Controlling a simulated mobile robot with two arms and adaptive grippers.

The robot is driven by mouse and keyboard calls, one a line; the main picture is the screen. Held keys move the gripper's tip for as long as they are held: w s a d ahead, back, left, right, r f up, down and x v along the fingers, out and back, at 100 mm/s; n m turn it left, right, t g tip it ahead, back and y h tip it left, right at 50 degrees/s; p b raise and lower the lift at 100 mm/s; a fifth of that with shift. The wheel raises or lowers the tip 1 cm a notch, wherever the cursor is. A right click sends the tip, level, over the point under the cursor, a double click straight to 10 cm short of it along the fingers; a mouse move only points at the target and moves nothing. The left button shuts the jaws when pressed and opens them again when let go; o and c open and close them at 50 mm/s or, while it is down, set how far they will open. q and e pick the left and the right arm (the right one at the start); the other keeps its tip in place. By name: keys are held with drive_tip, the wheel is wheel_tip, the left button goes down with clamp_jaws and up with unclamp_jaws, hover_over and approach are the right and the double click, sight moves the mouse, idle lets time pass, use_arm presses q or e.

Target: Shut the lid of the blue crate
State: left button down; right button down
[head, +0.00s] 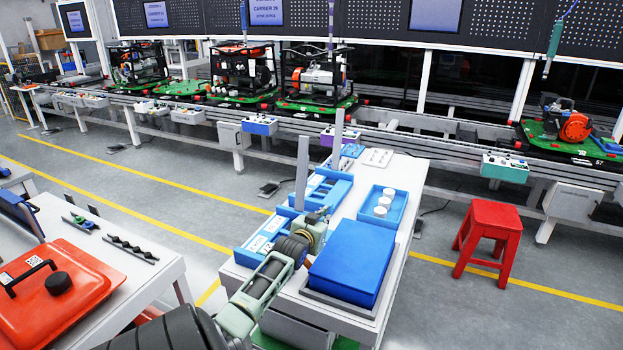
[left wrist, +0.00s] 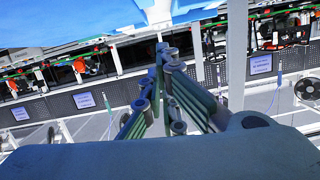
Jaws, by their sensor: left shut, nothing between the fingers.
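The blue crate (head: 368,286) stands on a dark base at the near end of the white table. Its flat blue lid (head: 356,252) lies over the top and looks level; I cannot tell whether it is fully seated along the side behind my arm. My left gripper (head: 322,216) is shut and empty beside the crate's far left corner, near the lid's edge; contact is unclear. In the left wrist view the closed fingers (left wrist: 162,62) point toward a blue surface (left wrist: 90,22), likely the crate or lid. My right gripper is not in view.
The white table (head: 405,185) also holds a blue tray with white round parts (head: 383,201) and blue bins (head: 325,187). A red stool (head: 487,228) stands to the right. A side table (head: 135,235) with a red tank (head: 62,295) is at left. Conveyor behind.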

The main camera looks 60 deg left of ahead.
use_arm(q)
drive_tip(key=v, duration=0.8)
drive_tip(key=shift+s+f+b, duration=0.25)
drive_tip(key=shift+s+b, duration=0.05)
drive_tip(key=shift+s, duration=0.05)
drive_tip(key=shift+d, duration=0.1)
